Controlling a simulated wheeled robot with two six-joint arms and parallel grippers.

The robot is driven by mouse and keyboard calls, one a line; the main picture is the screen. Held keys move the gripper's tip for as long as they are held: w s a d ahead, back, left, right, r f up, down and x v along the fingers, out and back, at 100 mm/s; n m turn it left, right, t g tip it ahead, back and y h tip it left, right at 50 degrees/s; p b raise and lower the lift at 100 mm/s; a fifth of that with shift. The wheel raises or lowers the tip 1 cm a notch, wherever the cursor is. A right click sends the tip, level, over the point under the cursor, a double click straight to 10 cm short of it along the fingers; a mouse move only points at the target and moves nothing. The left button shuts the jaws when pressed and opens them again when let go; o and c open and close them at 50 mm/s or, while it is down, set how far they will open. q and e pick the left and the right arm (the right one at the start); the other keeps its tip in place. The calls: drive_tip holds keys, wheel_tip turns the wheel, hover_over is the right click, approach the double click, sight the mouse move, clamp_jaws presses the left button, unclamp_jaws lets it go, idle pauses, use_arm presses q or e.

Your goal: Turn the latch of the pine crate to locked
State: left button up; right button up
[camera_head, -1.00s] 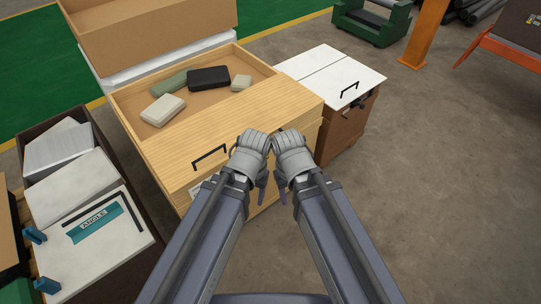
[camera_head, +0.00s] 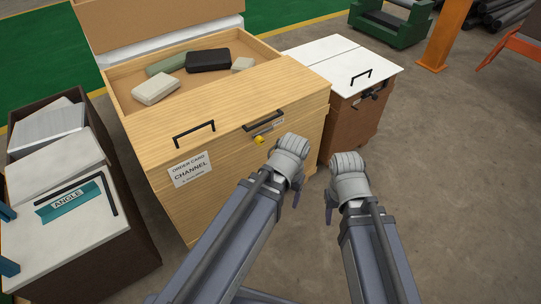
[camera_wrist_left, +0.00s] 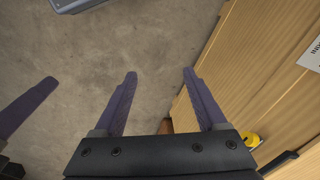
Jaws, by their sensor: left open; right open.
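The pine crate (camera_head: 225,165) stands in the middle of the head view, with a label reading CHANNEL on its front. On that front, below the lid edge, are a black bar on a plate (camera_head: 264,123) and a small round yellow piece (camera_head: 259,140). I cannot tell which is the latch or how it is set. The yellow piece (camera_wrist_left: 252,141) also shows in the left wrist view. My left gripper (camera_head: 296,196) is open and empty, in front of the crate and right of the yellow piece. Its fingers (camera_wrist_left: 158,73) are apart over floor. My right gripper (camera_head: 329,214) is open and empty, further right.
A black handle (camera_head: 194,132) is on the pine lid, and several blocks lie in the open part behind. A white-topped brown crate (camera_head: 352,125) stands to the right. A crate with an ANGLE sign (camera_head: 68,201) stands at the left. The floor (camera_head: 460,180) at right is clear.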

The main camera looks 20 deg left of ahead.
use_arm(q)
drive_tip(key=w+a+f+m+t+y+b, duration=0.1)
drive_tip(key=w+a+f+b, duration=0.15)
drive_tip(key=f+b, duration=0.55)
drive_tip(key=w+a+f+y+b, duration=0.1)
drive_tip(key=w+a+f+b, duration=0.1)
drive_tip(key=a+f+b, duration=0.4)
drive_tip(key=w+a+f+m+t+y+b, duration=0.1)
drive_tip(key=w+f+b, duration=0.1)
drive_tip(key=f+b, duration=0.75)
drive_tip(key=w+a+r+m+t+y+b, duration=0.1)
drive_tip(key=w+a+r+m+t+y, duration=0.25)
drive_tip(key=w+r+m+y, duration=0.45)
drive_tip(key=w+d+r+m+t+y, duration=0.2)
drive_tip(key=w+d+r+m+t, duration=0.1)
drive_tip(key=r+m, duration=0.7)
drive_tip(key=shift+w+d+r+m+t+y, duration=0.2)
drive_tip(key=shift+w+d+m+t+y, duration=0.15)
drive_tip(key=shift+w+t, duration=0.75)
drive_tip(key=shift+s, duration=0.1)
